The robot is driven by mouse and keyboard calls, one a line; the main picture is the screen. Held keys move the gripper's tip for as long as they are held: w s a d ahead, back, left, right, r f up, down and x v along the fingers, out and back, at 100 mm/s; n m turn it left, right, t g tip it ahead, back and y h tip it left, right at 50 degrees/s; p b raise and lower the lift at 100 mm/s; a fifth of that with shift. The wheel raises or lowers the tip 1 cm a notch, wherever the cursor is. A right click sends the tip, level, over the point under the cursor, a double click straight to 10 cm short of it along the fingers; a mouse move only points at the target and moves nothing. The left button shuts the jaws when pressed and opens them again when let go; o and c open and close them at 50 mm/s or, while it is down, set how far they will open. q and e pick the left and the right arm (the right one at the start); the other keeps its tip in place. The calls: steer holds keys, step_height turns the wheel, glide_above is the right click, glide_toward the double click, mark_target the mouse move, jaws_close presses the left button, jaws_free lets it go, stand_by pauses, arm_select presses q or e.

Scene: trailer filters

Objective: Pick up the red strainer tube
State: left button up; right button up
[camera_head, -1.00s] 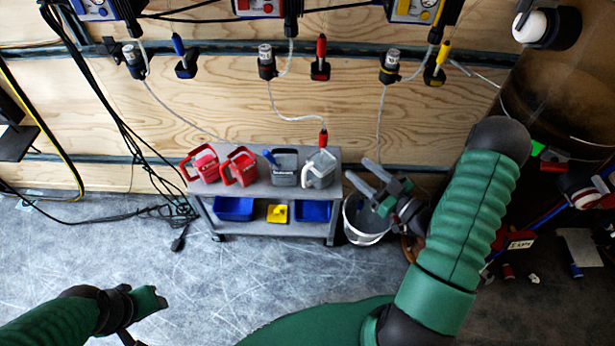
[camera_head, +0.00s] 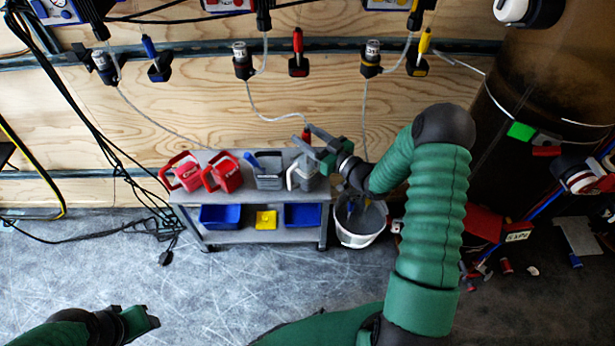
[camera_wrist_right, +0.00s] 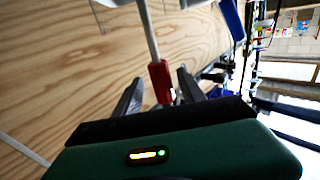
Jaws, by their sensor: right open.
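The red strainer tube (camera_head: 306,134) is a small red cylinder on the end of a pale hose, just above the grey jug (camera_head: 304,174) on the cart. In the right wrist view the red strainer tube (camera_wrist_right: 160,80) hangs between the two fingers of my right gripper (camera_wrist_right: 159,76), with visible gaps beside it. In the head view my right gripper (camera_head: 304,135) is open at the tube, reaching in from the right and partly covering the area. My left gripper (camera_head: 142,319) is low at the left, far from the cart; its finger opening is unclear.
The grey cart (camera_head: 270,235) also holds two red jugs (camera_head: 186,173) and a dark grey jug (camera_head: 268,172), with blue bins (camera_head: 220,216) below. A white bucket (camera_head: 358,228) stands right of the cart. The plywood wall (camera_head: 200,115) is close behind. Open floor lies in front.

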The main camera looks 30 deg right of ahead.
steer(key=shift+a+r, duration=0.15)
steer(key=shift+r, duration=0.05)
steer(key=c, duration=0.3)
jaws_close()
steer(key=shift+f, duration=0.1)
stand_by(0.8)
